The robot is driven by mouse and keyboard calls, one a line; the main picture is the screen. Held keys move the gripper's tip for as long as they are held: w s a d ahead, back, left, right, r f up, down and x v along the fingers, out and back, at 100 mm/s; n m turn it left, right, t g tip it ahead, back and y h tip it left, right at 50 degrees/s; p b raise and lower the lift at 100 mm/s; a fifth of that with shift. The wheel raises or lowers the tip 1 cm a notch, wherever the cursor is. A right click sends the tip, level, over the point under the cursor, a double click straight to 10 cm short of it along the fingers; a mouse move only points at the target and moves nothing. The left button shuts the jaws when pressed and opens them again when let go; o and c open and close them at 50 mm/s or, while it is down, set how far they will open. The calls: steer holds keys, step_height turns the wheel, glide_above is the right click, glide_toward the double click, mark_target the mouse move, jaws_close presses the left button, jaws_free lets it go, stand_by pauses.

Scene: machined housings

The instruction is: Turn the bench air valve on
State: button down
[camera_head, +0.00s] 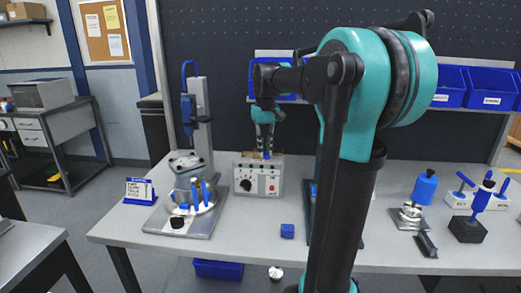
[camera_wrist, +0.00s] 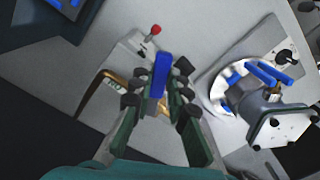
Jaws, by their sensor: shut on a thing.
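The bench air valve shows as a blue lever handle (camera_wrist: 160,75) between my fingertips in the wrist view, with brass-coloured pipe (camera_wrist: 112,88) beside it. In the head view, a bit of the blue handle (camera_head: 267,155) shows just under my gripper (camera_head: 264,140), at the top of a pale panel box (camera_head: 258,170). My gripper, seen also in the wrist view (camera_wrist: 158,88), is shut on the blue handle, one finger on each side. The fingers hide the handle's lower end and most of the valve body.
A small blue block (camera_head: 287,231) lies in front. Blue bins (camera_head: 485,88) hang behind at right.

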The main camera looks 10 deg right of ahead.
steer(key=d+n, duration=0.1)
steer(key=n, duration=0.1)
steer(key=w+d+n, duration=0.1)
steer(key=n, duration=0.2)
steer(key=shift+w+d+n, duration=0.2)
steer(key=shift+d+n, duration=0.1)
steer(key=shift+d, duration=0.1)
steer(key=shift+w+d+n, duration=0.3)
steer(key=shift+w+n, duration=0.05)
steer(key=shift+n, duration=0.5)
steer(key=shift+w+d+n, duration=0.25)
steer(key=shift+w+n, duration=0.1)
steer(key=shift+n, duration=0.45)
steer(key=shift+w+d+n, duration=0.3)
steer(key=shift+w+n, duration=0.05)
steer(key=shift+n, duration=0.5)
steer(key=c, duration=1.5)
jaws_free()
steer(key=shift+o, duration=0.2)
step_height(320, 180, up, 12)
steer(key=shift+c, duration=0.2)
